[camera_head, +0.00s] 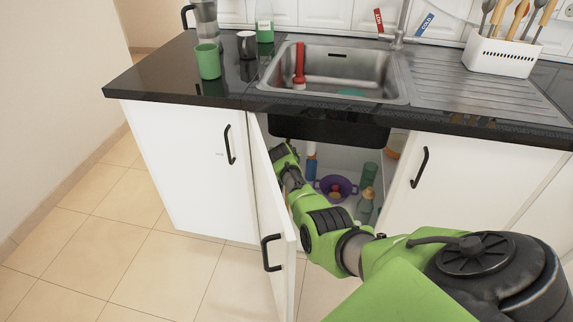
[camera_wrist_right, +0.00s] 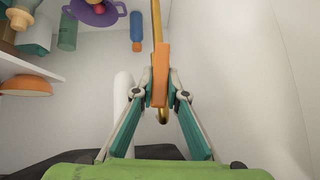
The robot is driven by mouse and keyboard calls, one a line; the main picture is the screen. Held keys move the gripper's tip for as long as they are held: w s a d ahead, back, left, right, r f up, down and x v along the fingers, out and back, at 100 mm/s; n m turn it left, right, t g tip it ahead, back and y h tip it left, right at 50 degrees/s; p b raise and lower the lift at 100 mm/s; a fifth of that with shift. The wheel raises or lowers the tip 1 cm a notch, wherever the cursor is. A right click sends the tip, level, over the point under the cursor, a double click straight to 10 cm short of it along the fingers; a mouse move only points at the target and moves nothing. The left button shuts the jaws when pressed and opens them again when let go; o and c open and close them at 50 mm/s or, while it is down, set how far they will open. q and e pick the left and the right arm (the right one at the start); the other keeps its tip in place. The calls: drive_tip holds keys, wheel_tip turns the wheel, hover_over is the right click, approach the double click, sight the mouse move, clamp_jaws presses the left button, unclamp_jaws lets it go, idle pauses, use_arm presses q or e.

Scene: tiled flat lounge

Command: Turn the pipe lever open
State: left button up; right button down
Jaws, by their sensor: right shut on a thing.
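The orange pipe lever (camera_wrist_right: 162,72) is in the middle of the right wrist view, in front of a thin brass pipe (camera_wrist_right: 157,25). My right gripper (camera_wrist_right: 160,90) is shut on the lever, with one finger on each side of it. In the head view my right arm reaches into the open cupboard under the sink. The right gripper, lever and pipe are hidden there behind the cabinet door and the arm. My left gripper is in neither view.
The open cabinet door (camera_head: 273,215) stands left of my arm. Inside the cupboard are a purple colander (camera_head: 336,188), a green bottle (camera_head: 366,206) and a blue bottle (camera_wrist_right: 136,28). A white pipe (camera_wrist_right: 123,105) stands left of the fingers. The sink (camera_head: 340,72) is above.

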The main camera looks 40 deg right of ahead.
idle(0.4)
drive_tip(key=c, duration=2)
unclamp_jaws()
drive_tip(key=shift+a, duration=0.1)
drive_tip(key=shift+v, duration=4)
drive_tip(key=shift+w+f, duration=0.1)
drive_tip(key=shift+c, duration=0.4)
